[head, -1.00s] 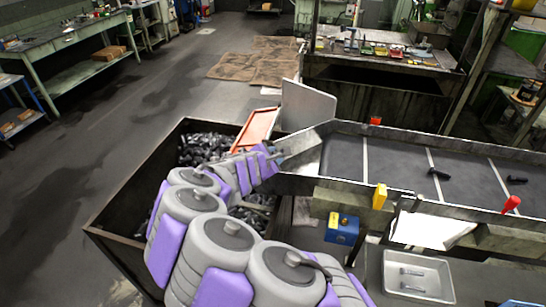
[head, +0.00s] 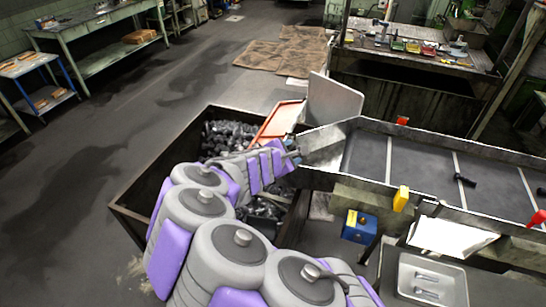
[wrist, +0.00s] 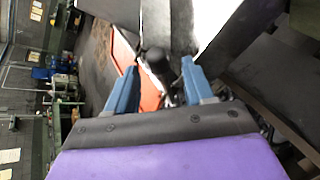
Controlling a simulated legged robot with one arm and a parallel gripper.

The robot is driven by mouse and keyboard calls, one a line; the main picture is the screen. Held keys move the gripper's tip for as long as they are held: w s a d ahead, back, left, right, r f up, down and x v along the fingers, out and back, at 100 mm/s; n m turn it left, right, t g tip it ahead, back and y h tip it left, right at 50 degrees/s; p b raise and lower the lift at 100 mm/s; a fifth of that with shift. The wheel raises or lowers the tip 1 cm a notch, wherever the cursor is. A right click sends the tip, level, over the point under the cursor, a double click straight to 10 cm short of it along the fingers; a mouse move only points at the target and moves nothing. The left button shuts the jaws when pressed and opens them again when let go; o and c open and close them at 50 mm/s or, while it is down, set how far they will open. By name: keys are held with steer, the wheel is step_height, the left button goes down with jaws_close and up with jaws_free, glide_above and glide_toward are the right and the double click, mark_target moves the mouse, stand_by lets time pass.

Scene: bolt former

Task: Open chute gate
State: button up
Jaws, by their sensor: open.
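The light grey upright gate plate (head: 335,106) stands at the left end of the conveyor, beside an orange-red chute (head: 277,124). My gripper (head: 293,150) is by the conveyor's sloped metal end (head: 326,145), close to the plate's lower edge. In the wrist view, my two blue fingers (wrist: 157,82) are apart. A dark rounded knob or handle (wrist: 155,66) shows between them, and I cannot tell whether either finger touches it. The orange-red chute (wrist: 124,62) lies behind the left finger. A dark panel and a pale panel fill the upper middle of that view.
A dark open bin (head: 148,168) with many bolts lies below my arm. The conveyor belt (head: 420,170) carries dark bolts. A yellow block (head: 401,198), a blue box (head: 359,226) and a metal tray (head: 432,276) are at the right. The floor at left is clear.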

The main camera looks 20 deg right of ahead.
steer(key=p+v, duration=0.2)
steer(key=v, duration=1)
steer(key=shift+s+a, duration=0.1)
